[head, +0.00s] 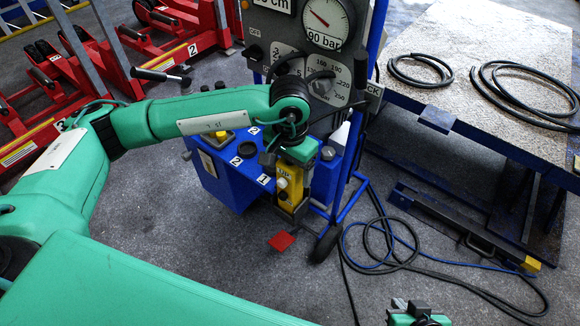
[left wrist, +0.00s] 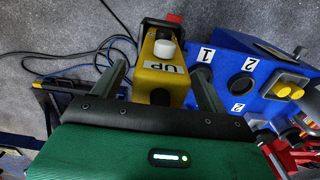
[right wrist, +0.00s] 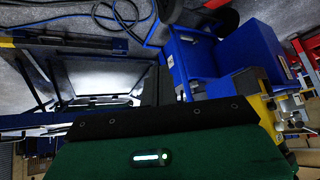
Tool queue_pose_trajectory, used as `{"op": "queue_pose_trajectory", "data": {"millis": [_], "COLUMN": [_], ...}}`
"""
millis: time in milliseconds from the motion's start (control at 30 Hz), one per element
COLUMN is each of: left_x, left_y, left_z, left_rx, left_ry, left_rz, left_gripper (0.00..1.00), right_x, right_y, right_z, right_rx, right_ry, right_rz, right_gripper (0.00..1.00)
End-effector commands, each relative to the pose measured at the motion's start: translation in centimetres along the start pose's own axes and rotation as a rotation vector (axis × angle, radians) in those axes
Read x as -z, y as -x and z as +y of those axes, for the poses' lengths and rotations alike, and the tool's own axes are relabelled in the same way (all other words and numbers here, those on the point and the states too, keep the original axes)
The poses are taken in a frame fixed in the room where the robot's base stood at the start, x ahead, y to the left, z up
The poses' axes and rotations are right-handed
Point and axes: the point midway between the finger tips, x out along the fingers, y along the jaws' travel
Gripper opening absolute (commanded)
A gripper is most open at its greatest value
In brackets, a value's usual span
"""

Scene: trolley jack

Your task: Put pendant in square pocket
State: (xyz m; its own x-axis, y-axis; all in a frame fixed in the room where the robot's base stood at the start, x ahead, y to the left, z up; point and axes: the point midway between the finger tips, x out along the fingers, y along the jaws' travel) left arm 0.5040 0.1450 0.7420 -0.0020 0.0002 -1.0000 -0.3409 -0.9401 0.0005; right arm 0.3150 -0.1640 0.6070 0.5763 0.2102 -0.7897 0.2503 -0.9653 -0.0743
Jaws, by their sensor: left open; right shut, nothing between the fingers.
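The pendant, a yellow box marked UP with a white knob (head: 283,190), is upright in front of the blue cart in the head view. It also shows in the left wrist view (left wrist: 160,72). My left gripper (head: 290,196) is at the pendant from above. Its two fingers stand on either side of the pendant, apart from it in the left wrist view. The blue cart panel (head: 222,186) has round openings labelled 1 and 2; I cannot tell which opening is the square pocket. My right gripper (head: 408,307) is shut and empty at the bottom of the head view.
A gauge panel (head: 300,50) rises behind the pendant. A red piece (head: 282,240) shows just below it. Cables (head: 390,250) lie on the floor at right, beside a worktable (head: 465,75) with black hoses. Red jacks (head: 90,90) stand at the back left.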

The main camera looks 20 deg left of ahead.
Motion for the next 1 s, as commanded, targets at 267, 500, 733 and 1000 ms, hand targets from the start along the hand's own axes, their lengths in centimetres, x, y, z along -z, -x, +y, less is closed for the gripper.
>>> {"op": "queue_pose_trajectory", "data": {"millis": [267,500,733,1000], "left_x": [0.1,0.1,0.0,0.0], "left_y": [5.8,10.8,13.2,13.4], "left_z": [0.0,0.0,0.0,0.0], "left_rx": [0.002,0.002,0.0,0.0], "left_ry": [-0.002,-0.001,0.0,0.0], "left_rz": [0.008,0.005,0.003,0.002], "left_gripper": [0.76,0.76,0.76,0.76], "right_x": [0.4,-0.3,-0.6,-0.7], "right_y": [0.7,1.1,1.5,1.5], "right_z": [0.6,1.1,1.6,1.5], "right_rx": [-0.015,-0.029,-0.041,-0.04], "right_ry": [0.0,-0.009,-0.014,-0.014], "right_rz": [-0.026,-0.078,-0.102,-0.105], "right_gripper": [0.0,0.0,0.0,0.0]}}
